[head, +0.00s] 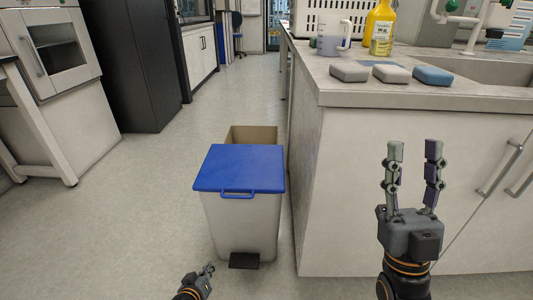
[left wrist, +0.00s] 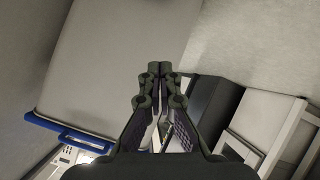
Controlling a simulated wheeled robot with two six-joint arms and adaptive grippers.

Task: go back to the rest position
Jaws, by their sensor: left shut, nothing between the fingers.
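My left gripper (head: 208,270) is low at the bottom of the head view, in front of the bin and near its foot pedal. In the left wrist view its fingers (left wrist: 160,68) meet at the tips, shut with nothing between them. My right gripper (head: 415,147) points up in front of the counter's white side. Its two fingers are apart and nothing is between them.
A pale pedal bin (head: 240,225) with a blue lid (head: 240,168) stands on the floor, an open box (head: 252,134) behind it. The counter (head: 345,92) holds sponges (head: 391,74), a jug (head: 330,40) and a yellow bottle (head: 379,22). Floor left of the bin is clear.

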